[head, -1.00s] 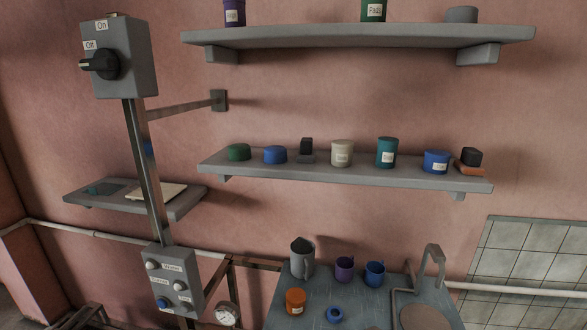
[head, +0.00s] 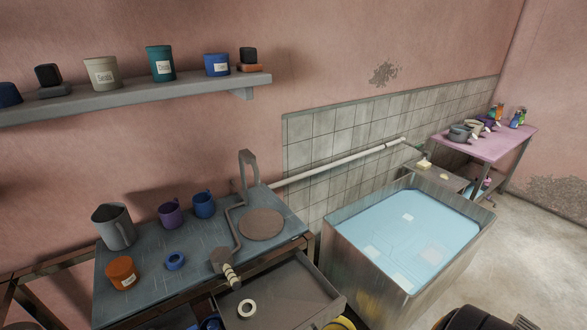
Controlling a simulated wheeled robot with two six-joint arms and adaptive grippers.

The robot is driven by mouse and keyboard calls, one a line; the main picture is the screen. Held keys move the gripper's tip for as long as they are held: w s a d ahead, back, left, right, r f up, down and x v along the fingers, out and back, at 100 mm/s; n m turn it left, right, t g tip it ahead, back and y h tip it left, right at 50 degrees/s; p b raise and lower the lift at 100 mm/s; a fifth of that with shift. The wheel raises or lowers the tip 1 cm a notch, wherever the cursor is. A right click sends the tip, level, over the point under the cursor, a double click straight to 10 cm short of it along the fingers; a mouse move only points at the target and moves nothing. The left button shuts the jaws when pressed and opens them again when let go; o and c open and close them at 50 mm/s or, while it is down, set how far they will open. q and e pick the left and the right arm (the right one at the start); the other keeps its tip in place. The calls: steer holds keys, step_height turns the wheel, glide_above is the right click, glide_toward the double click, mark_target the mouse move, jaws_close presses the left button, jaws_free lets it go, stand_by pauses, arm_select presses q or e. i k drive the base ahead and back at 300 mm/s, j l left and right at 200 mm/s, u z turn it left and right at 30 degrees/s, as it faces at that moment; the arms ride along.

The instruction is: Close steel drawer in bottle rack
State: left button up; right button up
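In the head view, a grey metal drawer (head: 290,290) stands pulled out at the front of the dark worktable (head: 205,245). A white ring (head: 246,308) lies in it. The drawer's lower front runs close to the bottom of the picture. I cannot tell whether this is the bottle rack's steel drawer; no rack with bottles is clear in view. Neither of my grippers can be made out.
A steel tank of pale blue liquid (head: 405,235) stands right of the drawer. The worktable bears a grey jug (head: 114,227), cups and an orange jar (head: 122,273). A pink table (head: 490,145) stands at far right. Floor (head: 530,235) beside the tank is clear.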

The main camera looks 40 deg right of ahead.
mark_target(292, 294)
steer(key=z, duration=0.35)
steer(key=i+l+z, duration=0.1)
steer(key=z, duration=0.65)
steer(key=i+l, duration=0.05)
